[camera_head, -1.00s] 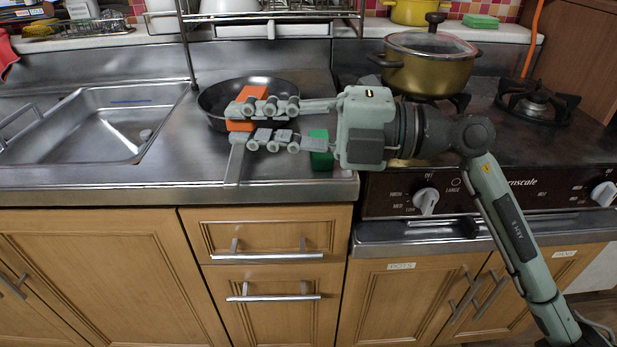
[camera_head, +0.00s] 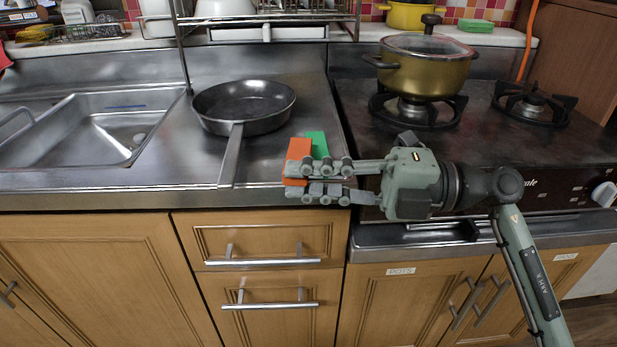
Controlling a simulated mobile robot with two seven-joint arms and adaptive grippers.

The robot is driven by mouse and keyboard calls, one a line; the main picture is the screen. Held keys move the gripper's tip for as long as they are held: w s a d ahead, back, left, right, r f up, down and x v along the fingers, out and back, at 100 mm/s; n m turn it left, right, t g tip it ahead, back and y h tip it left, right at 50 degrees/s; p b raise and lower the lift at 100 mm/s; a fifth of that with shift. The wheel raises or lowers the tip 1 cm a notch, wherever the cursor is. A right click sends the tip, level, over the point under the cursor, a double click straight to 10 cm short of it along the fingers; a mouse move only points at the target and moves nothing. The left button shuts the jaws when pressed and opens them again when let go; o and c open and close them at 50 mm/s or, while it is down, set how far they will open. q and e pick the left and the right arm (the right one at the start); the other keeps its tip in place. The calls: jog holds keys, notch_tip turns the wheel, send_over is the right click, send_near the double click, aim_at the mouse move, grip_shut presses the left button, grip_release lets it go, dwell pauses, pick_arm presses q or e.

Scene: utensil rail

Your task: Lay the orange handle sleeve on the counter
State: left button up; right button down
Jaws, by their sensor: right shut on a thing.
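The orange handle sleeve (camera_head: 299,149) is between the fingers of my right gripper (camera_head: 296,182), which is shut on it. It shows above and between the fingers, over the front right part of the steel counter (camera_head: 192,172). Whether its lower end touches the counter is hidden by the fingers. A green block (camera_head: 318,144) stands right beside the sleeve, partly behind the upper finger. I cannot tell whether the two touch. My left gripper is not in view.
A dark frying pan (camera_head: 245,104) sits left of the sleeve, its bare metal handle (camera_head: 230,158) pointing to the front. The sink (camera_head: 95,128) is further left. A gold pot (camera_head: 427,70) stands on the stove. Counter between pan handle and gripper is clear.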

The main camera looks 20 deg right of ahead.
jog(key=shift+f, duration=0.2)
jog(key=c, duration=1.4)
grip_release()
jog(key=shift+c, duration=0.2)
